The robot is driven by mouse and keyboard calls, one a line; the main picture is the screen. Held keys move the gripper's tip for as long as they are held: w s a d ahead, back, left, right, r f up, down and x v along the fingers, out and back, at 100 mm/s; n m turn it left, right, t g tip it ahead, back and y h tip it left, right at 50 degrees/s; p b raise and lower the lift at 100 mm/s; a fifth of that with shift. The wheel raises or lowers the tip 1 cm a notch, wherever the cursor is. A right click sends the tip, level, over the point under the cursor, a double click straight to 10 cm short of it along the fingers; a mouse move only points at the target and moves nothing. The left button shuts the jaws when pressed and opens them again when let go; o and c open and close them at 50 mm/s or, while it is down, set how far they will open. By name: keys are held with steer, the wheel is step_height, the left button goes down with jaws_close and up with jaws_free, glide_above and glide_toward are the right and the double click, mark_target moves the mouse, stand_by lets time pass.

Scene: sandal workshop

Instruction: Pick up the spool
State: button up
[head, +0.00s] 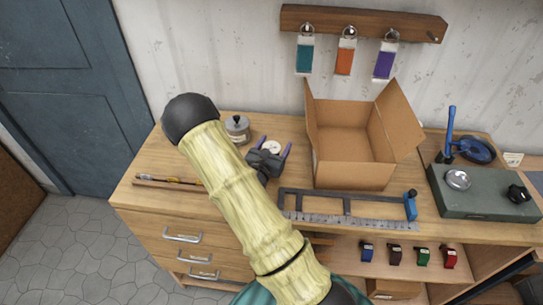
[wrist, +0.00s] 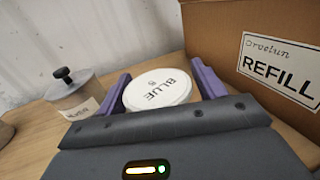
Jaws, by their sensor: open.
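The spool shows as a white round top marked "BLUE" (wrist: 158,91) in the wrist view. It stands on the workbench between my two purple fingers, one on each side. In the head view its white top (head: 271,147) shows just beyond my gripper's dark body. My gripper (head: 275,149) is open, with its fingers on either side of the spool. I cannot tell whether either finger touches it. The spool's lower part is hidden by my gripper.
An open cardboard box (head: 350,165) labelled "REFILL" stands close on the right. A lidded grey jar (head: 237,129) stands on the left. A ruler frame (head: 345,219) lies along the bench's front edge. A green case (head: 480,194) is farther right. Coloured tags (head: 345,62) hang on the wall.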

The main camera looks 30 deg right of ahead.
steer(key=shift+c, duration=0.2)
steer(key=c, duration=1)
steer(key=shift+c, duration=0.4)
steer(key=shift+c, duration=0.9)
step_height(320, 180, up, 10)
steer(key=shift+b, duration=0.3)
